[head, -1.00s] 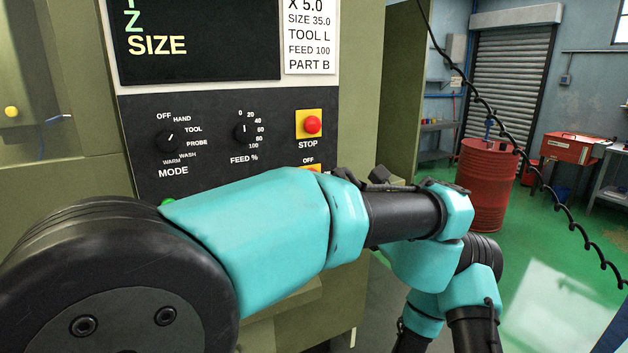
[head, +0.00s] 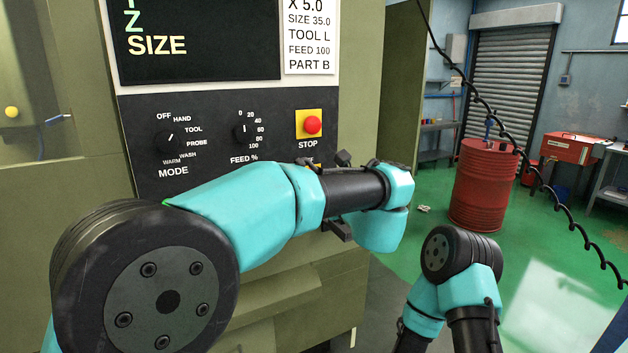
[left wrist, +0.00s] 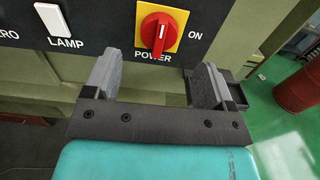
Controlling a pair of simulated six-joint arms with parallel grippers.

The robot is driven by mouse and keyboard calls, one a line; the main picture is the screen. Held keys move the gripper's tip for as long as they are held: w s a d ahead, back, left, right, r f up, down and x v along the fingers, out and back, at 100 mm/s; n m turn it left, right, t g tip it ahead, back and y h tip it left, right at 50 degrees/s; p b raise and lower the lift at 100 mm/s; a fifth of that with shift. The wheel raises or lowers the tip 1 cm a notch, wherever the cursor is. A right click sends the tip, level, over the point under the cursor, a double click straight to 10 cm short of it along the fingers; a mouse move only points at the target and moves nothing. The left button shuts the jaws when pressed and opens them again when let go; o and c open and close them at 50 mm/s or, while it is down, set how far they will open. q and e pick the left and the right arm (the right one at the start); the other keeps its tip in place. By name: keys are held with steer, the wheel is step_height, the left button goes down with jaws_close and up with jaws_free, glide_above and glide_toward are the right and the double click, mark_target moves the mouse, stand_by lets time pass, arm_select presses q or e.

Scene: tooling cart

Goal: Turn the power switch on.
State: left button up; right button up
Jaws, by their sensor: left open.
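The power switch (left wrist: 161,33) is a red rotary knob on a yellow plate, labelled POWER below and ON at its right, in the left wrist view. Its grip bar stands about upright. My left gripper (left wrist: 157,66) is open and empty, its two grey fingers apart just below the switch, one to each side. The knob is not between the fingers in the picture; I cannot tell the gap in depth. In the head view my left arm hides nearly all of the switch and its gripper. My right gripper is out of view.
A white lamp rocker (left wrist: 53,18) is left of the switch. Above, in the head view, are a red stop button (head: 312,124), a feed dial (head: 244,133) and a mode dial (head: 171,142). A red drum (head: 484,185) stands on the green floor at right.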

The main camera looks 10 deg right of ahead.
arm_select(q)
steer(key=x, duration=0.7)
steer(key=shift+c, duration=0.2)
steer(key=c, duration=0.8)
steer(key=shift+c, duration=0.2)
